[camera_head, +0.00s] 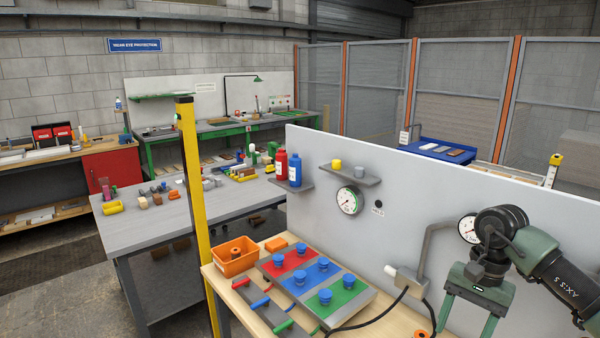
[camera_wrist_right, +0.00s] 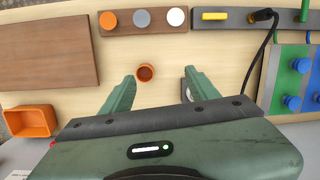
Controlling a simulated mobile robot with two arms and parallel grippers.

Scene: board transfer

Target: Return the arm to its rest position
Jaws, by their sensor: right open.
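My right arm comes in from the right in the head view, and its green gripper (camera_head: 466,322) points down over the right part of the workbench, in front of the white panel. In the right wrist view the same gripper (camera_wrist_right: 158,88) has its two fingers spread wide with nothing held between them. A small orange-brown round cup (camera_wrist_right: 146,73) stands on the wooden top, seen between the fingers and apart from both. My left gripper is in neither view.
The bench holds a red, blue and green board (camera_head: 350,287) with blue knobs, an orange bin (camera_head: 249,264) and a cable. The white panel (camera_head: 425,190) carries gauges and shelves. A brown board (camera_wrist_right: 48,53) and a button strip (camera_wrist_right: 122,30) lie near the gripper.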

